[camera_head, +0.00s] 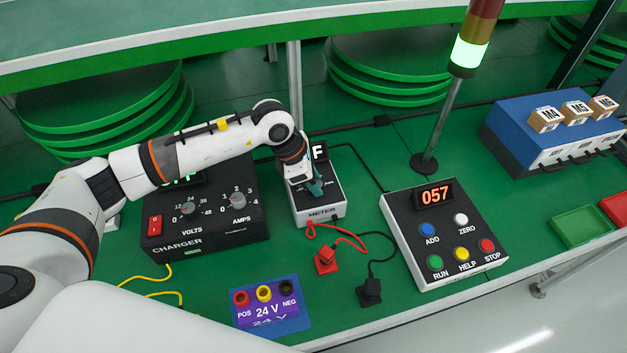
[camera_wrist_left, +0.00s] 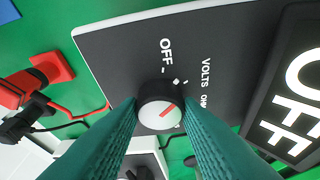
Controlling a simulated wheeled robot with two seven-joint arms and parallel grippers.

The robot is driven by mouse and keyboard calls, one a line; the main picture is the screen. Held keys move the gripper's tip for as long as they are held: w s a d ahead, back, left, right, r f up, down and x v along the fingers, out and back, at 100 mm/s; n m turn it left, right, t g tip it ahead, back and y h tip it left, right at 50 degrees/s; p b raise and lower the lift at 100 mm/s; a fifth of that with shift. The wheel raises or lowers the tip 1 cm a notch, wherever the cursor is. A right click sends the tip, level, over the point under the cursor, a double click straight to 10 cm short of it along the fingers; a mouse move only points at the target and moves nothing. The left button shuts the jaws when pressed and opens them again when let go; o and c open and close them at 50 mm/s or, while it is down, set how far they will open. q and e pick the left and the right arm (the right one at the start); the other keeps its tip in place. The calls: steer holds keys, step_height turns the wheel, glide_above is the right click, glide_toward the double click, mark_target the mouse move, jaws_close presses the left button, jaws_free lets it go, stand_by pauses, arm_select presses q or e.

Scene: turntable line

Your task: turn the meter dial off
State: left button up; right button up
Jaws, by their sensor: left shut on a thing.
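The meter (camera_head: 318,205) is a white box with a dark face on the green bench, in the middle of the head view. My left gripper (camera_head: 315,188) reaches down onto its face and hides the dial there. In the left wrist view, the dial (camera_wrist_left: 160,113) is a round knob with a white top and a red line, slanting up to the right. My left gripper (camera_wrist_left: 163,121) has its teal fingers shut on the dial from both sides. OFF, VOLTS and a partly hidden third label are printed beside it. The meter's display (camera_wrist_left: 296,92) reads OFF. My right gripper is not in view.
The black charger (camera_head: 205,215) stands left of the meter, close to my arm. A button panel (camera_head: 445,235) reading 057 stands to the right. Red and black plugs (camera_head: 327,259) on leads lie in front, near a 24 V block (camera_head: 270,320).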

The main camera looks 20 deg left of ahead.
arm_select(q)
steer(key=n+t+b, duration=0.1)
steer(key=n, duration=0.1)
steer(key=n+y+b, duration=0.1)
steer(key=n, duration=0.2)
steer(key=shift+s+d+t+b, duration=0.1)
steer(key=shift+t+b, duration=0.25)
steer(key=shift+t, duration=0.05)
steer(key=shift+n+y, duration=0.3)
steer(key=shift+n, duration=0.4)
steer(key=shift+b, duration=0.3)
steer(key=o, duration=1)
steer(key=shift+c, duration=0.2)
steer(key=b+v, duration=0.1)
steer(key=v, duration=1.1)
steer(key=shift+s, duration=0.15)
steer(key=shift+d, duration=0.1)
